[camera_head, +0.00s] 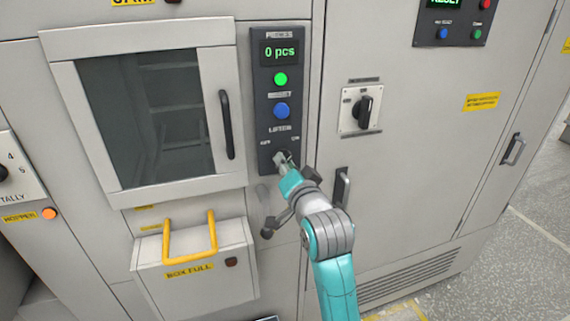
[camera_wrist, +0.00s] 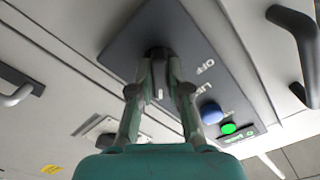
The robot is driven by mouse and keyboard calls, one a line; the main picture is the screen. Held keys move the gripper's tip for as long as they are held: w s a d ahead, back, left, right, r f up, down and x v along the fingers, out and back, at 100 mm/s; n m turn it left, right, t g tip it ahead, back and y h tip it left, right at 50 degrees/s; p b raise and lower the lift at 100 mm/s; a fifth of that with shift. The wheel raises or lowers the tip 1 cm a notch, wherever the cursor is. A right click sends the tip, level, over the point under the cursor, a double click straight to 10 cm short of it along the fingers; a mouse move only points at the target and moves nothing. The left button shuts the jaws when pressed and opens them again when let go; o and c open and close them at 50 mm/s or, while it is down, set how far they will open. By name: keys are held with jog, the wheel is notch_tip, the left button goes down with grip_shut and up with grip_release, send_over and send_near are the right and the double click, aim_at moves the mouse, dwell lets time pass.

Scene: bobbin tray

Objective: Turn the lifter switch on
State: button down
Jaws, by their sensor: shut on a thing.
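The lifter switch is a small black knob at the bottom of the dark control panel (camera_head: 263,100), below the word LIFTER, with OFF on its left and ON on its right. My gripper (camera_head: 284,160) is at the knob in the head view and covers most of it. In the wrist view the two fingertips (camera_wrist: 159,60) close on the black knob of the lifter switch (camera_wrist: 158,50) from both sides. The OFF label shows beside it. I cannot tell which way the knob points.
Above the switch are a blue button (camera_head: 281,111), a lit green button (camera_head: 280,79) and a display reading 0 pcs. A separate rotary switch (camera_head: 362,110) is on the right. A windowed door (camera_head: 225,60) is on the left, and a yellow-handled box (camera_head: 190,275) is below.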

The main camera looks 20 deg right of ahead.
jog(key=c, duration=1.1)
grip_release()
jog(key=s, duration=1.2)
